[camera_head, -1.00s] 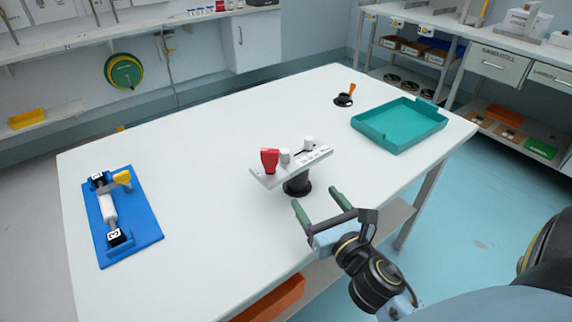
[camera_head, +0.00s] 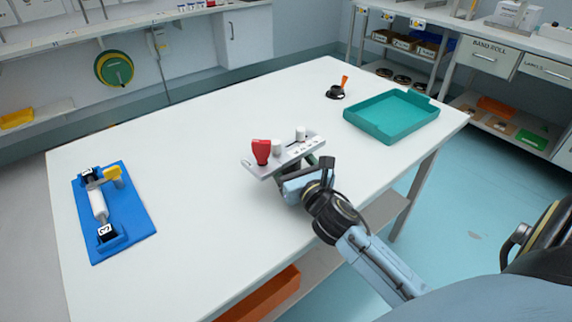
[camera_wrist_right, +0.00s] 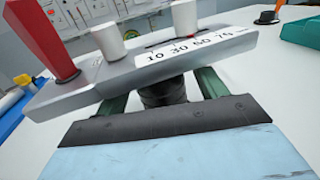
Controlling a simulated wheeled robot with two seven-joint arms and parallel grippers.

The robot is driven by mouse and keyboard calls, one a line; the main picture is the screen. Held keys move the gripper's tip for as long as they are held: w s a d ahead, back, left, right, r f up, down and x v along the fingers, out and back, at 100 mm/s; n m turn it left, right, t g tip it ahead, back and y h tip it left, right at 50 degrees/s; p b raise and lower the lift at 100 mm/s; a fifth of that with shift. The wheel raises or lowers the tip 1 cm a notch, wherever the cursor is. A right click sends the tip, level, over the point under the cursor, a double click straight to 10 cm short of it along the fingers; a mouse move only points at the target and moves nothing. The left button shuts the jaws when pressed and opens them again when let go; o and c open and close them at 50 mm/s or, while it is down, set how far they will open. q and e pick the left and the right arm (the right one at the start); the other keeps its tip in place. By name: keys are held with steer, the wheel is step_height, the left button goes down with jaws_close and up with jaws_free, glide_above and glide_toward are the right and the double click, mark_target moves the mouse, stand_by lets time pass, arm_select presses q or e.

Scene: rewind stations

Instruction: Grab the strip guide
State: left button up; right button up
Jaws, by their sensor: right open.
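The strip guide (camera_head: 281,156) stands near the table's front edge in the head view. It is a grey plate with a red knob (camera_head: 261,151), two white rollers and a number scale, on a dark post. My right gripper (camera_head: 297,172) is at the post, below the plate. In the right wrist view the strip guide (camera_wrist_right: 120,78) fills the upper part, and its black post (camera_wrist_right: 163,92) stands between the two green fingers. The gripper is open; clear gaps show on both sides of the post. The fingertips are partly hidden by the plate. My left gripper is not in view.
A blue fixture (camera_head: 128,220) with a white roll and yellow clamp lies at the table's left. A teal tray (camera_head: 392,137) and a small black holder with an orange handle (camera_head: 336,93) are at the back right. The table (camera_head: 190,175) between is clear.

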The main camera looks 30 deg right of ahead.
steer(key=c, duration=1.3)
steer(key=shift+r, duration=0.15)
